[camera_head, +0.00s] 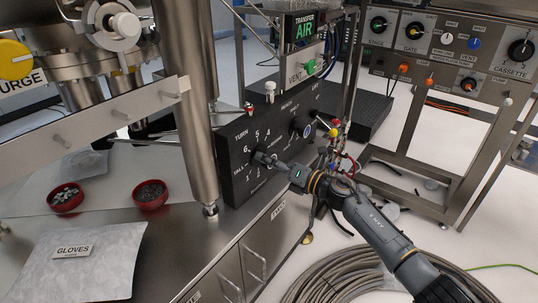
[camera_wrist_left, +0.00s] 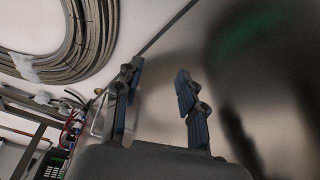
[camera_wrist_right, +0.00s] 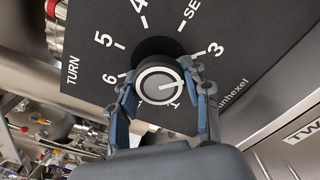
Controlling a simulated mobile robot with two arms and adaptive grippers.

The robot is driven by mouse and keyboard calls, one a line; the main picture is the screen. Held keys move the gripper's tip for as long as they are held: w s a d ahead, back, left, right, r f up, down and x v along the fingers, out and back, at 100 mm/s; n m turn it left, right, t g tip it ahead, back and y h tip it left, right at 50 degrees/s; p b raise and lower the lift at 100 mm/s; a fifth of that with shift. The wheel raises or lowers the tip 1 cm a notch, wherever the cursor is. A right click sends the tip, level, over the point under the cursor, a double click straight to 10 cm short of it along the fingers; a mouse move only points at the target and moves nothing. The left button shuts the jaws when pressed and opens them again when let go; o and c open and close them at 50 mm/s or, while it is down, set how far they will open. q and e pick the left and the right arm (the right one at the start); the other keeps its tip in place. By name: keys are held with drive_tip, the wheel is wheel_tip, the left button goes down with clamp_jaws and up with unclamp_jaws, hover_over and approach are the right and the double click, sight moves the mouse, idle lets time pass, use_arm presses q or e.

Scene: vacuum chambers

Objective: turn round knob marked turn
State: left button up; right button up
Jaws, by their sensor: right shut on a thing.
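The round knob (camera_wrist_right: 160,85) sits on a black panel (camera_wrist_right: 235,50) beside the word TURN, with a ring of printed numbers around it. It has a pale face with a short line pointing right. My right gripper (camera_wrist_right: 164,92) has one finger on each side of the knob and is shut on it. In the head view my right gripper (camera_head: 268,160) reaches the panel (camera_head: 235,175) from the right and hides most of the knob. My left gripper (camera_wrist_left: 157,95) shows only in the left wrist view, with its fingers apart and nothing between them.
Another knob (camera_head: 308,130) and a white-tipped switch (camera_head: 270,88) are near the panel's right side and top. A steel column (camera_head: 185,110) stands left of the panel. Red bowls (camera_head: 150,195) and a gloves packet (camera_head: 80,265) lie on the steel bench. A coiled hose (camera_head: 335,280) lies below.

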drive_tip(key=m+p, duration=0.1)
drive_tip(key=m, duration=0.1)
drive_tip(key=m+p, duration=0.1)
drive_tip(key=shift+r+m, duration=0.2)
drive_tip(key=shift+m, duration=0.2)
drive_tip(key=m+p, duration=0.2)
drive_tip(key=m, duration=0.2)
drive_tip(key=shift+p, duration=0.35)
use_arm(q)
drive_tip(key=s+f, duration=0.3)
drive_tip(key=f, duration=0.5)
drive_tip(key=s+f+g, duration=0.1)
drive_tip(key=s+f, duration=0.2)
drive_tip(key=f, duration=0.6)
drive_tip(key=shift+s+a+f, duration=0.25)
drive_tip(key=shift+s+a, duration=0.05)
drive_tip(key=shift+a, duration=0.1)
use_arm(e)
drive_tip(key=shift+f+m, duration=0.1)
drive_tip(key=shift+m, duration=0.5)
drive_tip(key=o, duration=1.1)
drive_tip(key=shift+o, duration=0.2)
drive_tip(key=shift+d, duration=0.1)
drive_tip(key=v, duration=1.2)
